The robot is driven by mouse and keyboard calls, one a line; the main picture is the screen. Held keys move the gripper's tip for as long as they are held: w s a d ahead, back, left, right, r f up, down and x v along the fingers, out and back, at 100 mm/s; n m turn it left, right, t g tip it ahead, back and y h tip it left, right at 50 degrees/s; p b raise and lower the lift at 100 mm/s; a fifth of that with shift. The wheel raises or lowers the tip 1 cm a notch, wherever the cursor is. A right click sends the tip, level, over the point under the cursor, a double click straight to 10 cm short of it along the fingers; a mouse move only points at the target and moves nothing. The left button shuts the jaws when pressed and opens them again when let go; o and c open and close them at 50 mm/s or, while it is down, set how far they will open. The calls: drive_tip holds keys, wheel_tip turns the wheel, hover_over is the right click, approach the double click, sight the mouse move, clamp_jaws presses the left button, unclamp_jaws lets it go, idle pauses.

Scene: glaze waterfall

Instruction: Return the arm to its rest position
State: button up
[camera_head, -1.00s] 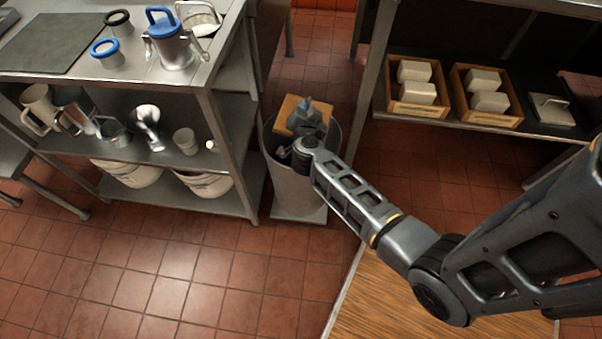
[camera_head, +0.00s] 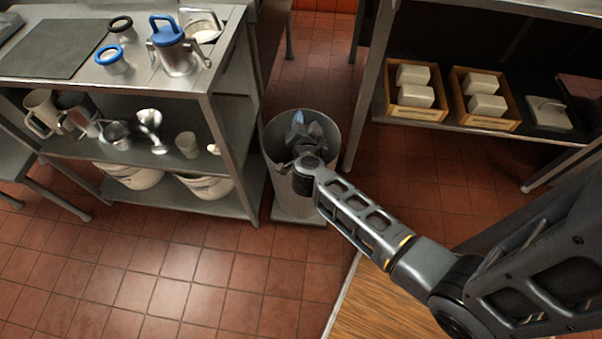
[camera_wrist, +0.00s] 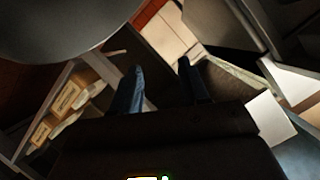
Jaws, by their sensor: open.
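My gripper (camera_head: 304,128) is at the end of my arm, over the mouth of a grey round bin (camera_head: 287,203) between the shelf unit and the rack on the right. In the wrist view the two fingers of my gripper (camera_wrist: 163,85) stand apart with nothing between them. My arm reaches in from the lower right and hides part of the bin's rim. The inside of the bin is mostly dark and hidden.
A steel shelf unit (camera_head: 237,193) with jugs, cups and a blue-lidded canister (camera_head: 172,50) stands close on the left. A rack shelf (camera_head: 475,131) with wooden boxes (camera_head: 417,106) of white blocks is on the right. The tiled floor (camera_head: 200,280) at the front left is clear.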

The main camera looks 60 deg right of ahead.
drive_tip(key=shift+v, duration=1.3)
